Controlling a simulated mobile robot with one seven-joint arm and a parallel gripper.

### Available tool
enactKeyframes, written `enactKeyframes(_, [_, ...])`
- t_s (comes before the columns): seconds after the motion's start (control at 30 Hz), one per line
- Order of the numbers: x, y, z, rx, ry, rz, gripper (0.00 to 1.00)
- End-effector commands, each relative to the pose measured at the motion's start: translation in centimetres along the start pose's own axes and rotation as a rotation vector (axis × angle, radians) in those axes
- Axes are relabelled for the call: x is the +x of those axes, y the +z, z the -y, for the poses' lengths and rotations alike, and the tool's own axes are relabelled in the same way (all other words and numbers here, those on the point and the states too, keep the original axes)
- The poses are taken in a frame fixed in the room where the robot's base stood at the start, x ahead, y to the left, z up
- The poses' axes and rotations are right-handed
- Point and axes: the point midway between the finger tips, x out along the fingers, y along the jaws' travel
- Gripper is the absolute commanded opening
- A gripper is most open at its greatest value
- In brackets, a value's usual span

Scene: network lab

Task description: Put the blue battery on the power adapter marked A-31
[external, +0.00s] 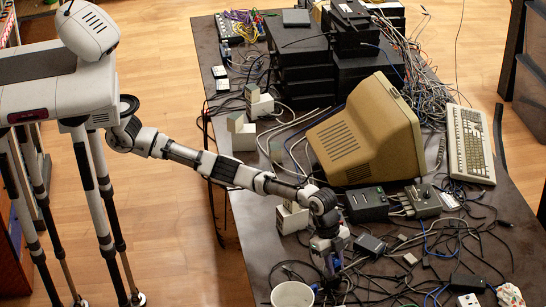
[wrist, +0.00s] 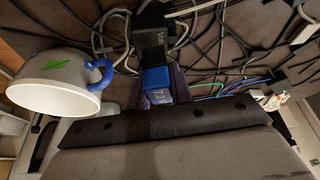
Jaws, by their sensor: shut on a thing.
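My gripper (external: 328,264) is low over the near part of the cluttered table. In the wrist view the blue battery (wrist: 158,86) sits between the two fingers of my gripper (wrist: 157,92), which is shut on it. A black block (wrist: 152,38) with pale lettering lies just beyond the battery; I cannot tell whether they touch. Black adapter-like boxes lie on the table, one (external: 370,245) just right of my gripper. No marking A-31 is readable, so I cannot tell which is that power adapter. In the external view my gripper largely hides the battery.
A white mug (external: 292,294) stands left of my gripper; the wrist view shows its blue handle (wrist: 100,76) close by. Cables cover much of the table (external: 252,225). A beige monitor (external: 368,140), keyboard (external: 470,143) and black box (external: 367,205) stand behind.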

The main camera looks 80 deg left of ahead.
Motion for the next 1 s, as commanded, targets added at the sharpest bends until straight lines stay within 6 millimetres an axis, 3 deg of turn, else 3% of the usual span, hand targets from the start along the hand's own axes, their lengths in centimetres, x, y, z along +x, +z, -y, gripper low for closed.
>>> enactKeyframes(0.1, [1.2,0.6,0.0,0.0,0.0,0.0,0.0])
enactKeyframes(0.47, [1.7,0.7,0.0,0.001,0.0,0.0,0.0])
enactKeyframes(0.5, [1.7,0.7,0.0,0.001,-0.001,0.0,0.24])
enactKeyframes(0.63, [1.7,0.7,0.0,0.001,-0.001,0.0,0.41])
enactKeyframes(1.0, [1.3,0.6,0.1,0.0,-0.001,-0.001,0.43])
